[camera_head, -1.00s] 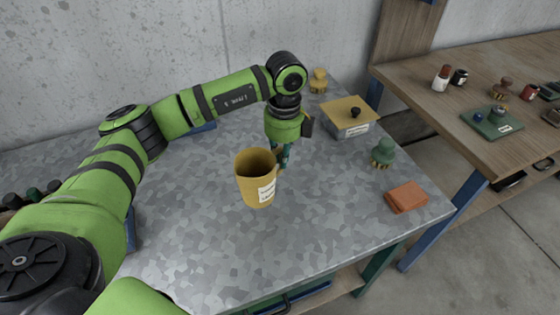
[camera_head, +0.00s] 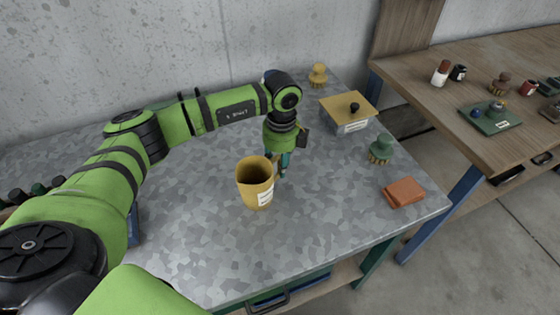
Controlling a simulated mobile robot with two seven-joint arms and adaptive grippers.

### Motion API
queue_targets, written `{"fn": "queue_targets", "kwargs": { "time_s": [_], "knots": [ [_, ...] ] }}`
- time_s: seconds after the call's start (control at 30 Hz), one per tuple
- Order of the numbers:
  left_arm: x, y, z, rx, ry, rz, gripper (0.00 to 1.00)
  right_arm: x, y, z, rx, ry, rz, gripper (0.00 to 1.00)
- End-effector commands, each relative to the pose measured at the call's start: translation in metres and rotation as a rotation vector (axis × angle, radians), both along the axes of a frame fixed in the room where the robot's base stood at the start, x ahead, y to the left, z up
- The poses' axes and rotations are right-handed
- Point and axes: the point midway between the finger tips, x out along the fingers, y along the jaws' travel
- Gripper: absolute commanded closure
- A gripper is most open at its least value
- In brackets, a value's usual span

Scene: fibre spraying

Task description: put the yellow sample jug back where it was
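The yellow sample jug (camera_head: 254,188) is upright near the middle of the grey metal table, its open mouth facing up and a white label on its right side. My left gripper (camera_head: 281,169) points down at the jug's right rear side. Its fingers are partly hidden and appear shut on the jug's handle side. I cannot tell whether the jug's base touches the table or hangs just above it. My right gripper is not in view.
Right of the jug are a lidded box (camera_head: 347,113), a green knobbed piece (camera_head: 381,149) and an orange-brown block (camera_head: 404,192) on the table (camera_head: 330,235). A yellow knobbed piece (camera_head: 318,76) stands at the back. The front of the table is clear. A wooden bench (camera_head: 450,125) stands right.

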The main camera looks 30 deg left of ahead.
Motion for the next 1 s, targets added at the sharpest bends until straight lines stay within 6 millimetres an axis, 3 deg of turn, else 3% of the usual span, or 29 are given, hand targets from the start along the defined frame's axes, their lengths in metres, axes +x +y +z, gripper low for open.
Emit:
{"fn": "queue_targets", "kwargs": {
  "time_s": [0.37,0.8,1.0],
  "knots": [
    [0.001,0.000,0.008,-0.001,-0.004,0.001,0.64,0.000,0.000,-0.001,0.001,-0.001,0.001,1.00],
    [0.004,-0.001,0.094,-0.001,-0.005,0.000,0.64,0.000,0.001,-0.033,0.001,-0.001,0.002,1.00],
    [0.004,-0.001,0.118,0.000,-0.002,0.000,0.64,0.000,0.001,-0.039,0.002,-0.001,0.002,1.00]
  ]
}}
